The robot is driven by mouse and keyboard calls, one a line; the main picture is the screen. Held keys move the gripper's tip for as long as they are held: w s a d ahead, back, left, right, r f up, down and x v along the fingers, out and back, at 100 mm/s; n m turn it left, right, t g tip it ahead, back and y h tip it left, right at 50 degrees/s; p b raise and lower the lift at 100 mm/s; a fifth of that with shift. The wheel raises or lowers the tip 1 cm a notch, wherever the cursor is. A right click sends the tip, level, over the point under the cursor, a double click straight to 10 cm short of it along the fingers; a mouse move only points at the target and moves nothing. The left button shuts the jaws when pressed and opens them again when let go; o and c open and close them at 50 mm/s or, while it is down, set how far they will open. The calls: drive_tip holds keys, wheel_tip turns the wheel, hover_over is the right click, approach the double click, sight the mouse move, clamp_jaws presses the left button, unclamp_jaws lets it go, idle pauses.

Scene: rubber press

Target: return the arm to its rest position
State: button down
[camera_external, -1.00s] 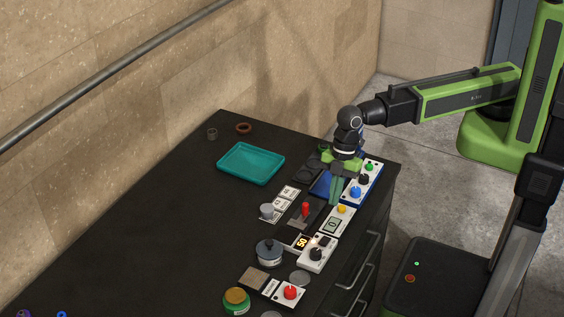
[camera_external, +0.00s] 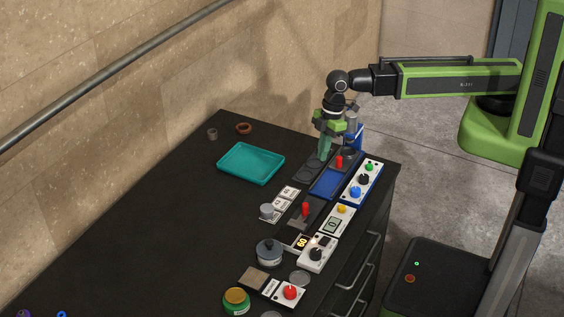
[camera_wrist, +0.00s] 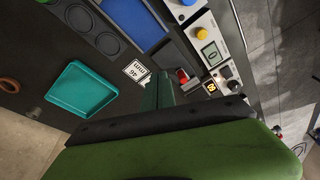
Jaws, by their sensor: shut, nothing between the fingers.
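My gripper (camera_external: 325,147) is a pair of green fingers pointing down above the back right part of the dark bench (camera_external: 190,220). The fingers are shut with nothing between them. They show in front of the dark plate with round recesses (camera_external: 308,169), left of the blue tray (camera_external: 328,184). In the wrist view the fingers (camera_wrist: 158,90) are together and empty above the bench. My arm reaches in from the right, its upper link nearly level. Whether the fingertips clear the plate is hard to tell.
A teal tray (camera_external: 251,163) lies left of my gripper. A white panel with green, black and blue knobs (camera_external: 366,180), a red lever (camera_external: 305,209), a display panel (camera_external: 337,222) and a grey pot (camera_external: 269,252) line the right side.

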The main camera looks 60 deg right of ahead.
drive_tip(key=w+d+m+h, duration=0.15)
drive_tip(key=d+m, duration=0.25)
drive_tip(key=d, duration=0.9)
drive_tip(key=w+d+m, duration=0.3)
drive_tip(key=d+m, duration=0.2)
drive_tip(key=d, duration=0.8)
drive_tip(key=w+d+m+h, duration=0.15)
drive_tip(key=d+m, duration=0.25)
drive_tip(key=d, duration=0.9)
wheel_tip(320, 180, down, 11)
drive_tip(key=s+b, duration=0.1)
drive_tip(key=b, duration=0.9)
drive_tip(key=shift+s+a+g+y, duration=0.3)
drive_tip(key=shift+s+a+g, duration=0.1)
drive_tip(key=shift+a, duration=0.05)
